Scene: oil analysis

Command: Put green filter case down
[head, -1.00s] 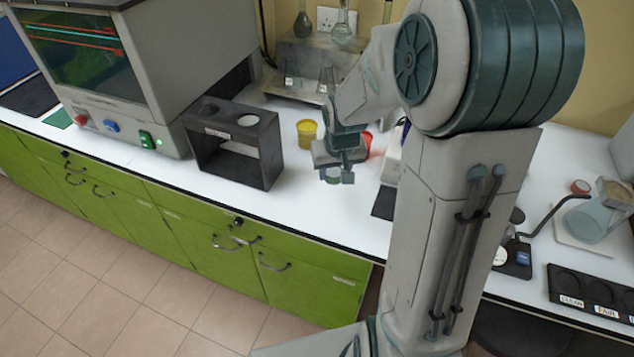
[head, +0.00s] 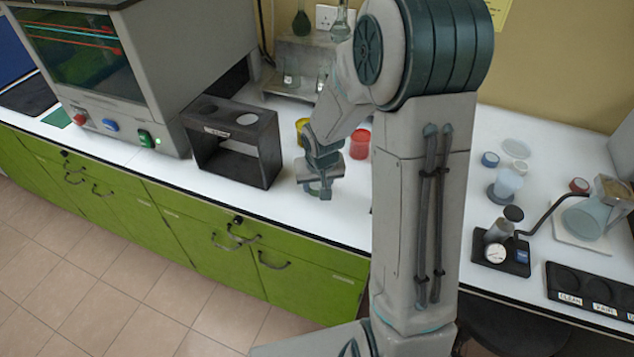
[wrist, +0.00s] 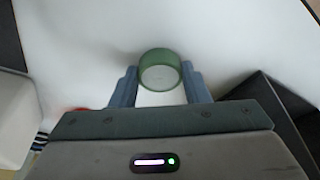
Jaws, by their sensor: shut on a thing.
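The green filter case (wrist: 160,70) is a short round green case with a pale top. In the wrist view it sits between my gripper's two blue-grey fingers (wrist: 160,88), which are shut on it. In the head view my gripper (head: 318,190) is low over the white counter, right of the dark holder, and largely hides the case. I cannot tell whether the case touches the counter.
The dark box-shaped holder (head: 236,143) with round openings stands just left of my gripper. A yellow container (head: 301,128) and a red container (head: 360,144) stand behind it. The white counter (head: 340,222) is clear in front.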

